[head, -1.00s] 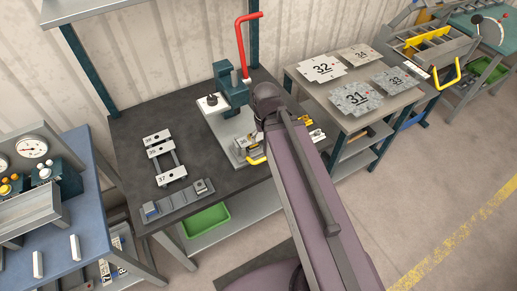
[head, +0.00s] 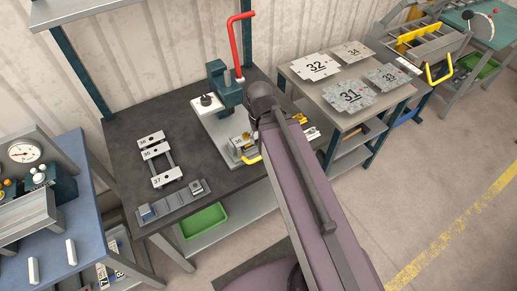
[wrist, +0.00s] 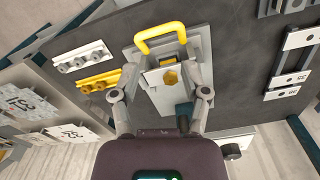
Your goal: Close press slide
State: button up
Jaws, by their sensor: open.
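The press (head: 222,88), with a teal body and a red lever (head: 234,48), stands on the dark bench. In the head view the handle (head: 251,159) shows at the front of the press base, partly behind my arm. My gripper (wrist: 165,52) is open, its two fingers on either side of the slide below the handle in the wrist view. I cannot tell whether they touch it.
Numbered bars (head: 157,153) and a grey rail (head: 170,205) lie on the bench to the left. Metal and yellow hole blocks (wrist: 98,81) lie beside the press. A table with numbered plates (head: 350,95) stands to the right. A green bin (head: 204,221) sits on the lower shelf.

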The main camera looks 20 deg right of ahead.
jog(key=shift+f+b, duration=0.35)
jog(key=shift+f, duration=0.2)
jog(key=c, duration=0.3)
notch_tip(320, 180, down, 5)
jog(key=b, duration=0.5)
grip_shut()
jog(key=shift+r, duration=0.1)
